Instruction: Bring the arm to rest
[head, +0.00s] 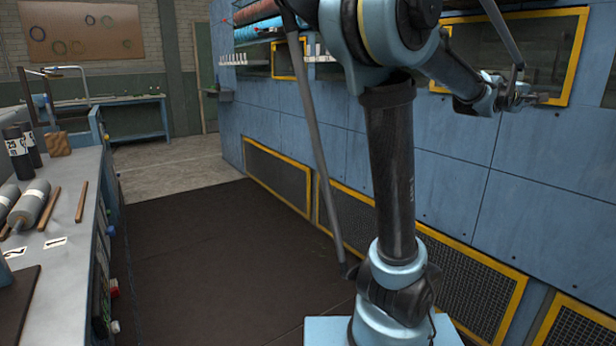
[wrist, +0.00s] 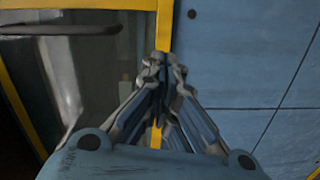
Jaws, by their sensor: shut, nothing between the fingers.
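My arm rises from its base in the middle of the head view and bends over to the right. My gripper (head: 545,97) is at the far right, in front of a yellow-framed window (head: 571,50) of the big blue machine (head: 456,184). In the wrist view my gripper (wrist: 159,62) has its fingers together with nothing between them. Behind the fingers are the yellow frame (wrist: 164,28) and a blue panel (wrist: 238,56). I cannot tell the exact gap between the fingertips and the machine.
A grey bench (head: 62,228) on the left carries rollers (head: 30,205), wooden sticks and number cards. A blue table (head: 130,118) stands at the back. Dark matting (head: 215,255) between bench and machine is clear. Yellow-framed mesh panels (head: 277,180) line the machine's lower side.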

